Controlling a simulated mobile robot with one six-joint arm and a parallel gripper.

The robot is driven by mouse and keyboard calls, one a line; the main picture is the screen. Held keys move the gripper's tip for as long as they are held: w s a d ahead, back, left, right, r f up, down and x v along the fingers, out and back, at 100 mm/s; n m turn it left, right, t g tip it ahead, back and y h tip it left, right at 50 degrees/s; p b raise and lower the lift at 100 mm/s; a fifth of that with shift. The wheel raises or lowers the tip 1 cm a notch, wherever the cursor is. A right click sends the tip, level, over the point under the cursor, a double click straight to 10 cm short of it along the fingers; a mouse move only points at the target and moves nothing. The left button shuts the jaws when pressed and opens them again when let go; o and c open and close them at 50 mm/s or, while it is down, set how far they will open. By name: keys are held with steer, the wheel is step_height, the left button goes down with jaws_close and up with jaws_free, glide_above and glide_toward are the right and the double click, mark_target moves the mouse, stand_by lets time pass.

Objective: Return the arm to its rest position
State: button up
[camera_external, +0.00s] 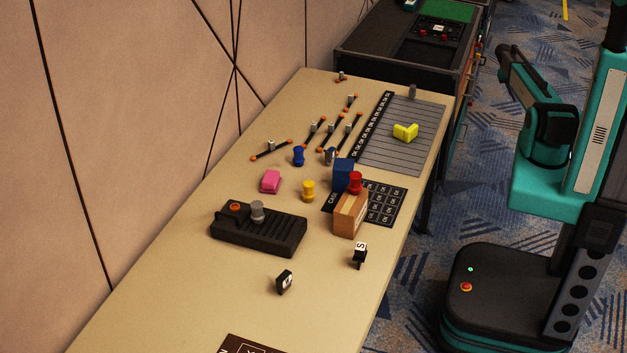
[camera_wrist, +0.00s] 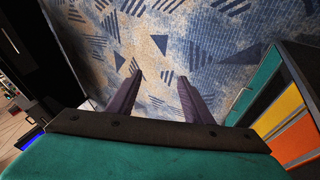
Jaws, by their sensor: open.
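My gripper (camera_wrist: 160,82) shows in the wrist view with its two dark fingers apart and nothing between them. It points down over the blue patterned carpet (camera_wrist: 165,45). In the external view, my teal arm is at the right, beside the table and clear of it; the fingers cannot be made out there. My base (camera_external: 490,290) stands on the carpet to the right of the table.
The long tan table (camera_external: 190,310) holds a black device (camera_external: 258,235), a wooden block (camera_external: 350,214), a blue block (camera_external: 343,174), a pink block (camera_external: 271,181) and a yellow piece (camera_external: 405,132). A dark cabinet (camera_external: 385,55) stands behind. Coloured drawers (camera_wrist: 285,110) are right in the wrist view.

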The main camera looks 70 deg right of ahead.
steer(key=w+a+f+n+t+y+b, duration=0.25)
steer(key=w+a+f+b, duration=0.25)
steer(key=w+a+f, duration=1)
steer(key=w+a+f+n+t+y+b, duration=0.1)
steer(key=w+a+f+t+y+b, duration=0.25)
steer(key=w+a+f, duration=1.15)
steer(key=s+a+f+n+g, duration=0.1)
steer(key=s+a+f+n, duration=0.15)
steer(key=a, duration=0.85)
steer(key=s+a+f+n+g, duration=0.1)
steer(key=s+a+f+n, duration=0.2)
steer(key=a, duration=0.8)
steer(key=s+a+n+g+h+p, duration=0.1)
steer(key=s+a+n+g, duration=0.1)
steer(key=s+a+n, duration=0.2)
steer(key=s+a+n+g+h+p, duration=0.1)
steer(key=s+a+n, duration=0.4)
steer(key=a, duration=0.6)
steer(key=shift+s+f+n+g+h+p, duration=0.3)
steer(key=shift+s+g+h+p, duration=0.1)
steer(key=shift+g+p, duration=0.3)
